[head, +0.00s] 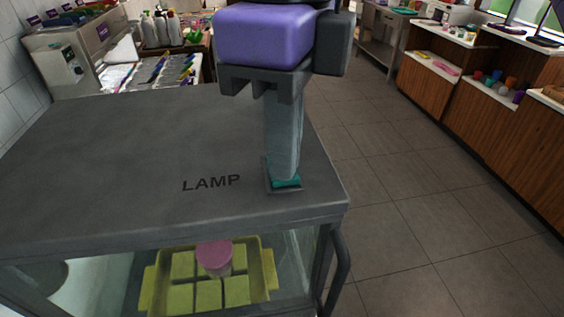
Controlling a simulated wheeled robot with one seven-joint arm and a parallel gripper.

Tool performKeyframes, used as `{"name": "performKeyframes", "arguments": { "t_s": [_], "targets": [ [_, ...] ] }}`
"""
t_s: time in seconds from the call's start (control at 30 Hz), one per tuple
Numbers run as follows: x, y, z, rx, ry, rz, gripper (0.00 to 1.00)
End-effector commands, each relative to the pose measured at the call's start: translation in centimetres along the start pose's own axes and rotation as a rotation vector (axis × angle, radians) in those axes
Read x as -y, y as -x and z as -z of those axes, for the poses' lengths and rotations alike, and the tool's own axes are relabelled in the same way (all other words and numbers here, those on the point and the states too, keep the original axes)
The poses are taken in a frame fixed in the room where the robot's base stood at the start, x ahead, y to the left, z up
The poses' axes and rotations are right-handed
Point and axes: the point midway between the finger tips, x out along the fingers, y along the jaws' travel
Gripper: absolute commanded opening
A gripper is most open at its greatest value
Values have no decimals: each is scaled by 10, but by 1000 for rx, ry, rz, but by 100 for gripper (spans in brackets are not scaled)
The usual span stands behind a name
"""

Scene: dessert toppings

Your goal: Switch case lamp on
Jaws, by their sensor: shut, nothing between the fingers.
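A grey display case (110,160) with a flat top fills the left and middle of the head view. The word LAMP is printed on its top near the right front corner. Just right of the word is a small teal switch (286,184) in a dark square frame. My gripper (285,177) is shut and points straight down onto the switch, with its fingertips at or just above it. The fingers hide most of the switch, and I cannot tell whether it is pressed.
Through the case's front glass I see a yellow-green tray (268,270) with several pale green blocks and a pink round item (214,257). A dark handle (340,270) curves down the case's right side. Tiled floor (420,200) lies open to the right, before wooden counters (500,120).

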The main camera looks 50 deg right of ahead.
Motion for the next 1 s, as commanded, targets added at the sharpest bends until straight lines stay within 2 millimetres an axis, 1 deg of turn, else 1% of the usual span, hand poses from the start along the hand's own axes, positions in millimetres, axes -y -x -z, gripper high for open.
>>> {"name": "performKeyframes", "arguments": {
  "t_s": [0.23,0.4,1.0],
  "targets": [
    [0,-4,0,0,0,0,0],
    [0,-1,0,0,0,0,0],
    [0,41,0,1,-1,1,0]
  ]
}}
